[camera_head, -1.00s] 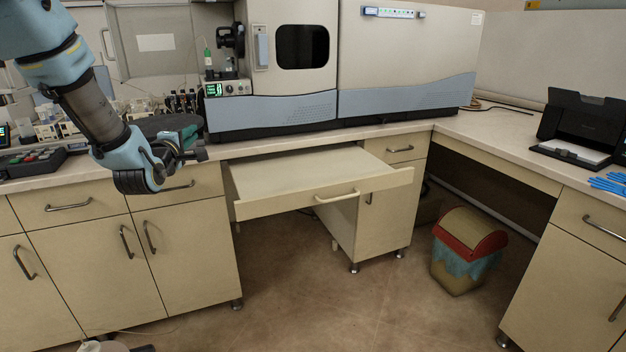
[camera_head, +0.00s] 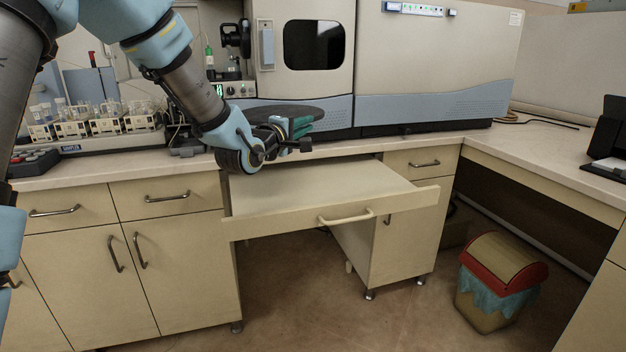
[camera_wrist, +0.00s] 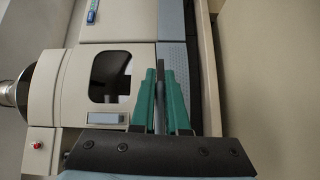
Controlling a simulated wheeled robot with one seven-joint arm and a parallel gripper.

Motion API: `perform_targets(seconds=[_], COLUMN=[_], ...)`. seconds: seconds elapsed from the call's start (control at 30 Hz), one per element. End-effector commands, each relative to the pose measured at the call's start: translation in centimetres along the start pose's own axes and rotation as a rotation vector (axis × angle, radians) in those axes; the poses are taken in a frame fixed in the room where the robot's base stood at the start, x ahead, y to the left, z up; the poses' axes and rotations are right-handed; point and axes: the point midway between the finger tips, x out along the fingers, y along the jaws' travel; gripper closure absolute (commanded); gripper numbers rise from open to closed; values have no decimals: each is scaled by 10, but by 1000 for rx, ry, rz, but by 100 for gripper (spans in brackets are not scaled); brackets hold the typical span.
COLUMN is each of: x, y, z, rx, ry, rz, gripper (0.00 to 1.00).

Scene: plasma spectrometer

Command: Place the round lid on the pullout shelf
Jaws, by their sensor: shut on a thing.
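The round lid (camera_head: 278,110) is a thin dark disc, held roughly level in the head view, just in front of the big instrument. My gripper (camera_head: 302,127) has green fingers shut on the lid's edge. In the wrist view the lid (camera_wrist: 160,85) shows edge-on as a thin dark strip between the green fingers (camera_wrist: 161,105). The pullout shelf (camera_head: 320,188) is a pale, bare board pulled out from under the counter, with a handle on its front. The lid and gripper appear above the shelf's back part; the exact height gap is hard to tell.
The large spectrometer (camera_head: 435,75) stands on the counter (camera_head: 110,170) behind the shelf. Racks of vials (camera_head: 90,123) stand to the left. The shelf top is clear.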

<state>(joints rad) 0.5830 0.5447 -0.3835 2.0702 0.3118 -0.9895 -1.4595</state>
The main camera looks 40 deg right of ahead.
Motion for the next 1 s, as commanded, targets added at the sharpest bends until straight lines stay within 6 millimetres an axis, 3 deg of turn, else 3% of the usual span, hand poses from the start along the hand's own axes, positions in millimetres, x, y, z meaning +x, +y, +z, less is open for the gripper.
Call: perform_targets(seconds=[0.1, 0.3, 0.57, 0.8, 1.0], x=[0, 0, -1, -1, -1], y=[-32, -77, -101, -134, -140], z=[4, 7, 9, 12, 12], rx=[-2, 0, 0, 1, 2], ry=[-2, -1, 0, 0, 1], rz=[-5, -3, 0, 0, 2], gripper=[100, 100, 100, 100, 100])
